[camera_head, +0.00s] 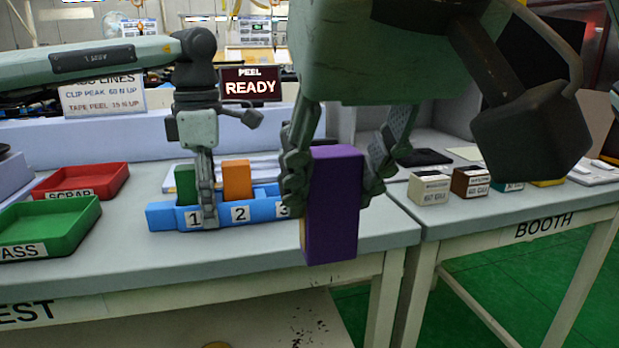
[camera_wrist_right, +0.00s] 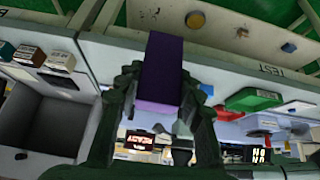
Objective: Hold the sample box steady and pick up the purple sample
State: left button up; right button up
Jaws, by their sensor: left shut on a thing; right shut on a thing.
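The purple sample (camera_head: 333,207) is a tall block, held upright in my right gripper (camera_head: 335,180), which is shut on it close to the head camera, in front of the bench edge. It also shows in the right wrist view (camera_wrist_right: 162,70) between the fingers. The blue sample box (camera_head: 262,215) lies on the bench with slots labelled 1, 2 and 3. A green sample (camera_head: 185,184) stands in slot 1 and an orange sample (camera_head: 236,181) in slot 2. My left gripper (camera_head: 205,205) is shut on the box between labels 1 and 2. Slot 3 is mostly hidden behind my right gripper.
A red SCRAP tray (camera_head: 84,180) and a green PASS tray (camera_head: 45,226) are at the left. A sign (camera_head: 249,86) reads PEEL READY. Small labelled blocks (camera_head: 430,189) stand on the BOOTH table. There is a gap between the two tables.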

pick_arm(q)
jog(key=o, duration=1.3)
jog(key=shift+c, duration=0.2)
